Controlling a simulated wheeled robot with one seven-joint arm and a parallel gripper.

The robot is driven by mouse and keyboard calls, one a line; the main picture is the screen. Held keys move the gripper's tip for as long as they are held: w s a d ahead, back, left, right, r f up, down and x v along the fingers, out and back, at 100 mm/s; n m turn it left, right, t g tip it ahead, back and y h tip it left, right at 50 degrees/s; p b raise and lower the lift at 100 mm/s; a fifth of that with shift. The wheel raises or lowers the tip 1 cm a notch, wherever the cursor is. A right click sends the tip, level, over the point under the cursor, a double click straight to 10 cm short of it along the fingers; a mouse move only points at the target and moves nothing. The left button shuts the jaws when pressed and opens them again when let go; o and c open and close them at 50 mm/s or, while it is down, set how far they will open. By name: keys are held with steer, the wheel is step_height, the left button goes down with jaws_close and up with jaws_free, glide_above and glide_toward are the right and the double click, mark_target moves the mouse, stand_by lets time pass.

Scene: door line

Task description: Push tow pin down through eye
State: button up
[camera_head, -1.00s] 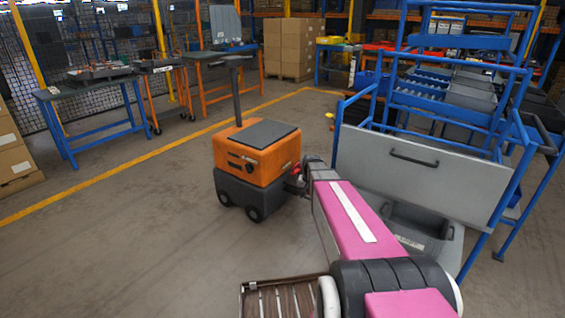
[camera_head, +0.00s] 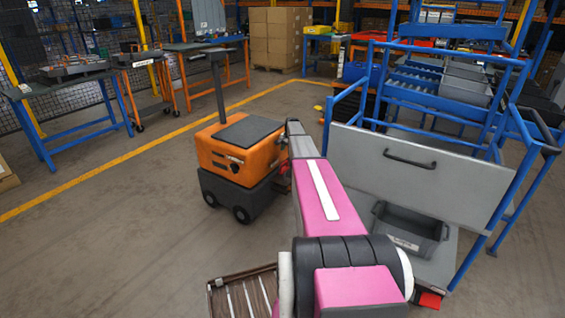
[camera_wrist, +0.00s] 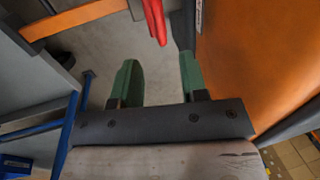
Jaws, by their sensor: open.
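My gripper (camera_wrist: 158,60) is open in the wrist view, with its two green fingers apart and nothing between them. A red bar-like part (camera_wrist: 155,20), possibly the tow pin or its handle, lies just beyond the fingertips, and I cannot tell its depth. The orange tug (camera_head: 235,150) stands left of my pink arm in the head view; its orange side (camera_wrist: 250,55) fills the right of the wrist view. A little red (camera_head: 284,180) shows at the tug's rear, partly hidden by my arm. The eye is not distinguishable. My gripper is hidden in the head view.
The blue-framed cart (camera_head: 500,205) with a grey panel (camera_head: 400,170) stands close on the right of my arm. A grey bin (camera_head: 408,230) sits low on it. Workbenches (camera_head: 75,80) stand back left. Floor at left (camera_head: 110,240) is open.

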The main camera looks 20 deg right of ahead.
mark_target(284, 163)
steer(key=f, duration=0.3)
steer(key=w+f, duration=0.1)
steer(key=f, duration=0.2)
steer(key=a+f, duration=0.1)
steer(key=f, duration=0.2)
steer(key=shift+w, duration=0.15)
jaws_close()
